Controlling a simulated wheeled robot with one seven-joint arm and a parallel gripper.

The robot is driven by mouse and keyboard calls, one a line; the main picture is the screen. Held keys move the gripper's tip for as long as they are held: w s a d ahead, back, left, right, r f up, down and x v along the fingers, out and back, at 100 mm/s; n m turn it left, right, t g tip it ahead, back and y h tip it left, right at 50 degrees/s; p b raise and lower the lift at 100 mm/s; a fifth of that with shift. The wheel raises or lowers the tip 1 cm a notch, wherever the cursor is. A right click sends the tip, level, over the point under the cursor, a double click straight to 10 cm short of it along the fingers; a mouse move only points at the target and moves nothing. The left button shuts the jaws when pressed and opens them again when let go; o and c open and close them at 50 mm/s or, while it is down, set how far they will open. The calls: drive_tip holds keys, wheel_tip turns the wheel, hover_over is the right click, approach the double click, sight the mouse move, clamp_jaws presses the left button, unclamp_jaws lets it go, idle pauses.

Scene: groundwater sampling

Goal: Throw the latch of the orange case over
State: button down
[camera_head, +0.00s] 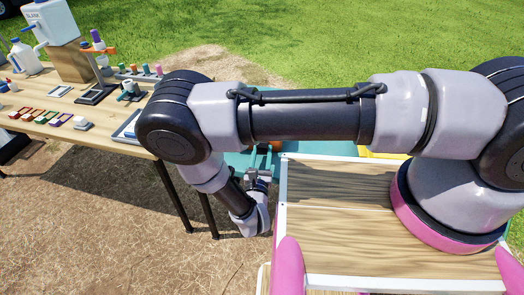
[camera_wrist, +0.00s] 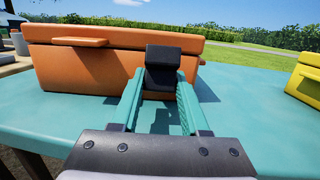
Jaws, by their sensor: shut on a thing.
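The orange case (camera_wrist: 95,68) stands closed on a teal table in the wrist view. Its black latch (camera_wrist: 163,54) stands out from the front face, near the case's right end. My gripper (camera_wrist: 161,84) has its two teal fingers on either side of the latch and is shut on it. The lower part of the latch is partly hidden between the fingers. In the head view my gripper (camera_head: 262,172) reaches down over the teal table, and my arm hides most of the case.
The teal table top (camera_wrist: 60,118) is clear in front of the case. A yellow case (camera_wrist: 306,75) stands at the right. In the head view a wooden table (camera_head: 75,125) with a jug (camera_head: 24,57), small colored pieces and a stand is at the left.

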drive_tip(key=shift+f+t, duration=0.3)
drive_tip(key=shift+t, duration=0.4)
drive_tip(key=shift+f+t, duration=0.3)
drive_tip(key=shift+t, duration=0.4)
drive_tip(key=shift+c, duration=2)
unclamp_jaws()
drive_tip(key=shift+s, duration=0.1)
drive_tip(key=v, duration=1)
drive_tip(key=shift+s, duration=0.3)
drive_tip(key=shift+f, duration=0.1)
